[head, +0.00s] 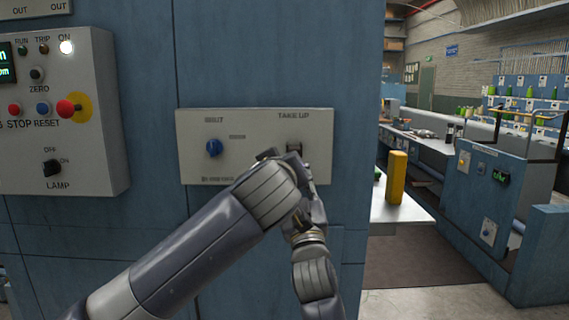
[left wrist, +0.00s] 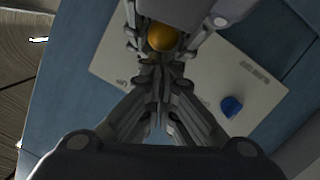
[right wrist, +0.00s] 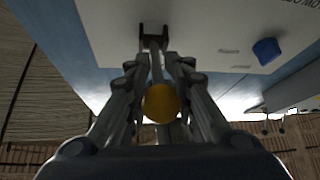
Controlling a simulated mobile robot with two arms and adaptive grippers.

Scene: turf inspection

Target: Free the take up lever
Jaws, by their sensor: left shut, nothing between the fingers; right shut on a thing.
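The take up lever's dark bracket (head: 294,148) is under the TAKE UP label on a pale panel (head: 250,118). In the right wrist view, its shaft comes out from the dark bracket (right wrist: 153,38) to a yellow ball knob (right wrist: 161,103). My right gripper (right wrist: 154,62) is shut on the lever, with the knob between its finger links. My left gripper (left wrist: 160,65) is shut and empty, its tips close to the yellow knob (left wrist: 163,37); whether they touch it I cannot tell. In the head view my left arm hides the knob and most of both grippers.
A blue knob (head: 214,148) is on the same panel, left of the lever. A grey control box (head: 105,150) with buttons and a lamp switch stands out from the blue cabinet further left. A yellow post (head: 397,178) and a bench are at right, beyond the cabinet edge.

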